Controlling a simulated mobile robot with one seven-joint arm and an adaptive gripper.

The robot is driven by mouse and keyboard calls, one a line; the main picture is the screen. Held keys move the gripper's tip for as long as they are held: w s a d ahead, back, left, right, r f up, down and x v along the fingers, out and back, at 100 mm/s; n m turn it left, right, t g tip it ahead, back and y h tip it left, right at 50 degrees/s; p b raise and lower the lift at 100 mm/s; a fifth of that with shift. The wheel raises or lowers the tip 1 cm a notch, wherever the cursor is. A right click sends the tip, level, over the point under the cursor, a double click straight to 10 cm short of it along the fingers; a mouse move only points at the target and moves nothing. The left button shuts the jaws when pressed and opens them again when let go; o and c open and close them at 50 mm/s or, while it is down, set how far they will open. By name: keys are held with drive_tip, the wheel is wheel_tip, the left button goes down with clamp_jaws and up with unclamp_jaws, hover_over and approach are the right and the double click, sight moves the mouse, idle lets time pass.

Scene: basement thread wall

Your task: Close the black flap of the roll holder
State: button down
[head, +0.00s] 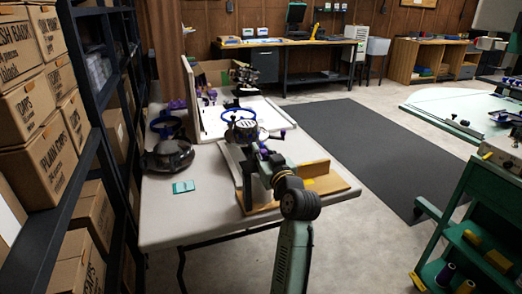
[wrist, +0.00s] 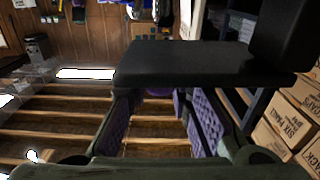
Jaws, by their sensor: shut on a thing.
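A black flat panel with a raised block at its right end, which looks like the black flap (wrist: 200,62), crosses the upper middle of the wrist view. My gripper (wrist: 158,95) reaches up to its near edge. Its two purple-padded fingers stand apart, with their tips hidden at or behind the panel, and the gripper is shut on it. In the head view my gripper (head: 272,145) is over the table beside the blue-ringed device, and my arm hides much of what is there. I cannot make out the flap or the roll holder's body in the head view.
The pale table (head: 165,215) carries a dark rounded object (head: 168,158), a small teal item (head: 183,186) and a wooden board (head: 325,187). Shelves with cardboard boxes (head: 45,150) stand close at the left. A green cart (head: 480,215) stands at the right. The dark floor mat (head: 370,150) is clear.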

drive_tip(key=shift+d+f+m, duration=0.1)
drive_tip(key=shift+f+m, duration=0.05)
drive_tip(key=shift+m, duration=0.15)
drive_tip(key=c, duration=1.4)
unclamp_jaws()
drive_tip(key=shift+c, duration=0.2)
drive_tip(key=v, duration=1.2)
